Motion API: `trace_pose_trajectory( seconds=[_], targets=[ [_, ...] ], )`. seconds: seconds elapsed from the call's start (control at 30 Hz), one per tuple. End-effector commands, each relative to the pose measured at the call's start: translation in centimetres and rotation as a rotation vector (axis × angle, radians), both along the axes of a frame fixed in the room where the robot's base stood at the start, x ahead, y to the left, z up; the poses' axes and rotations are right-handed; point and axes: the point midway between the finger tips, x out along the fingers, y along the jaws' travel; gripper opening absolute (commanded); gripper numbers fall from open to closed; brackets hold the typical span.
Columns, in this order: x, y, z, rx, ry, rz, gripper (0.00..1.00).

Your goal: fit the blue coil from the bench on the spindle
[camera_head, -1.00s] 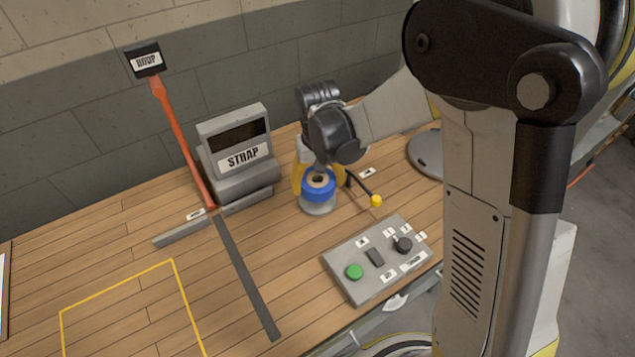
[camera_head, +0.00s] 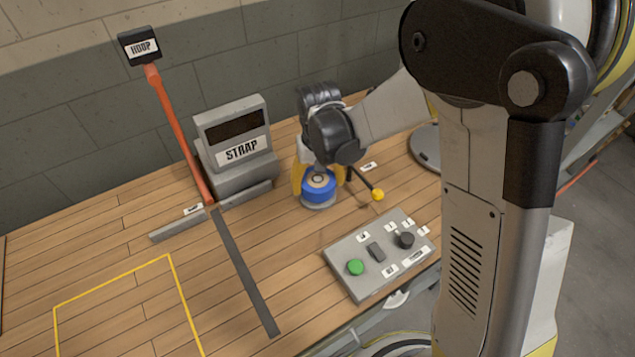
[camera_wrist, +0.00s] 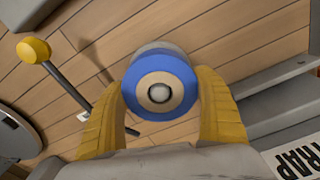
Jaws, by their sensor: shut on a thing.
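The blue coil (camera_head: 318,192), a blue ring with a tan core, sits low over a round grey base (camera_head: 319,206) on the bench. In the wrist view, the coil (camera_wrist: 160,66) faces me, and the pale round tip of the spindle (camera_wrist: 159,93) shows in its centre hole. The coil appears to be around the spindle, close to the base; whether it touches the base is hidden. My gripper (camera_head: 320,180) comes from above with its yellow fingers on both sides of the coil. In the wrist view, my gripper (camera_wrist: 161,84) is shut on the coil's sides.
A lever with a yellow knob (camera_head: 377,195) sticks out right of the coil. A control box (camera_head: 350,283) with a green button lies in front. The grey STRAP unit (camera_head: 240,160) and red HOOP lever (camera_head: 178,130) stand to the left. The front-left bench is clear.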

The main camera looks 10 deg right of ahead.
Motion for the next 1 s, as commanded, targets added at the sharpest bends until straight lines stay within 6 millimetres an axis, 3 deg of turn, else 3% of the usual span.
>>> trace_pose_trajectory(
  seconds=[0.77, 0.8, 0.87, 1.0],
  targets=[
    [0.0, 0.0, -1.6, 0.000, 0.000, 0.000, 0.42],
    [0.0, 0.0, -1.6, 0.000, 0.000, 0.000, 0.80],
    [0.0, 0.0, -1.6, 0.000, 0.000, 0.000, 0.99],
    [0.0, 0.0, -1.6, 0.000, 0.000, 0.000, 1.00]
  ],
)
